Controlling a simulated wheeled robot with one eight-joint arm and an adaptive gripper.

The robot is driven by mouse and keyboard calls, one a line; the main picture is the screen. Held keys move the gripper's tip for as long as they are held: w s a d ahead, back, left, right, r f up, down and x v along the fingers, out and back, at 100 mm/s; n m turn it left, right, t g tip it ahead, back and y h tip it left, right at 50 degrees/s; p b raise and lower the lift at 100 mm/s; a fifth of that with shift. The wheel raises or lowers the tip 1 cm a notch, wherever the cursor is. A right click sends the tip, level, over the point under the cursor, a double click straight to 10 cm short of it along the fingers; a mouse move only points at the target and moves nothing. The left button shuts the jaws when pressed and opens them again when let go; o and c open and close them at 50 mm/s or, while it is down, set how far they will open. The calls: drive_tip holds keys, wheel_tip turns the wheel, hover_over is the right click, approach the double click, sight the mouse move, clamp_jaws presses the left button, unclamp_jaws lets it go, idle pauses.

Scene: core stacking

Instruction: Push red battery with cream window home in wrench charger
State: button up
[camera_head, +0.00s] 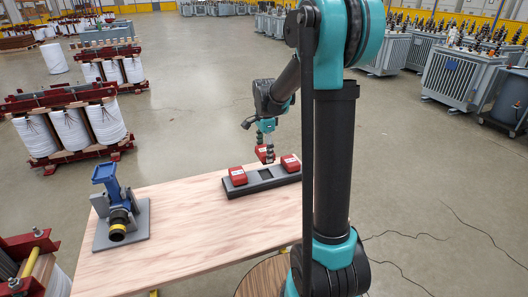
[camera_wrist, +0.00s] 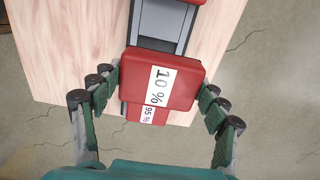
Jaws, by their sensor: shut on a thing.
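My gripper (camera_wrist: 160,88) is shut on a red battery (camera_wrist: 187,82) with a cream window reading "10 %". In the head view my gripper (camera_head: 265,142) holds this battery (camera_head: 262,153) over or just behind the middle of the dark charger (camera_head: 262,182). I cannot tell whether it touches the charger. Another red battery (camera_head: 237,176) sits on the charger's left end and one (camera_head: 290,163) on its right end. In the wrist view a red battery marked "95 %" (camera_wrist: 132,112) shows partly beneath the held one. An open grey charger bay (camera_wrist: 158,30) lies beside it.
A blue tool (camera_head: 112,188) with a yellow and black ring stands in a grey holder (camera_head: 140,222) on the left of the wooden table (camera_head: 190,240). The table between holder and charger is clear. Coils and transformers stand on the floor beyond.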

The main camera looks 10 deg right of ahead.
sight(265, 150)
drive_tip(key=shift+f, duration=0.15)
drive_tip(key=shift+f, duration=2.75)
drive_tip(key=shift+f, duration=1.05)
drive_tip(key=o, duration=1.5)
drive_tip(key=shift+o, duration=0.2)
wheel_tip(265, 150, up, 12)
drive_tip(key=shift+s, duration=0.1)
